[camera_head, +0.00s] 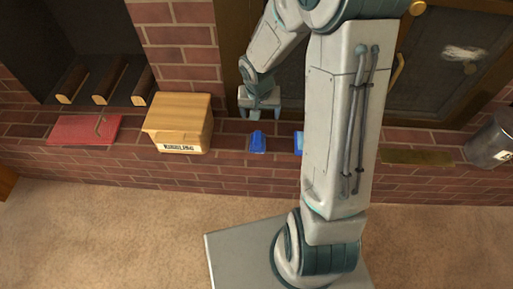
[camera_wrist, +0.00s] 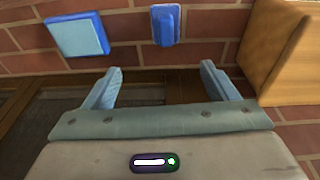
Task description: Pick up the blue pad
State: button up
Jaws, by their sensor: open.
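Two blue things lie on the brick hearth ledge. One is a small dark blue block-like pad (camera_head: 257,141), right of the wooden box; in the wrist view (camera_wrist: 166,24) it has a raised middle part. The other is a flat square with a light blue face and darker blue edge (camera_wrist: 77,36); in the head view (camera_head: 298,143) my arm hides most of it. I cannot tell for sure which one is the blue pad. My gripper (camera_head: 261,112) is open and empty, behind the dark blue one and apart from it. In the wrist view my fingers (camera_wrist: 161,70) point towards it.
A wooden box (camera_head: 180,122) marked as kindling stands left of the blue things. A red mat (camera_head: 84,130) lies further left. A metal bucket (camera_head: 490,142) stands at the far right. Dark framed doors (camera_head: 440,70) rise behind the ledge. The carpet (camera_head: 110,235) in front is clear.

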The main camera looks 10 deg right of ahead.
aim_at(258, 136)
jog(key=f+b, duration=0.1)
jog(key=f, duration=0.3)
jog(key=w+f+b, duration=0.1)
jog(key=f+b, duration=0.1)
jog(key=f, duration=0.2)
jog(key=w+f+b, duration=0.1)
jog(key=f+b, duration=0.1)
jog(key=f, duration=0.3)
jog(key=shift+w+a, duration=0.1)
jog(key=shift+a, duration=0.05)
jog(key=shift+w+d+f+b, duration=0.1)
jog(key=shift+w+f+b, duration=0.1)
jog(key=shift+f+b, duration=0.85)
jog(key=shift+w+d+f+b, duration=0.15)
jog(key=shift+f+b, duration=0.25)
jog(key=shift+f, duration=1.15)
jog(key=c, duration=1.1)
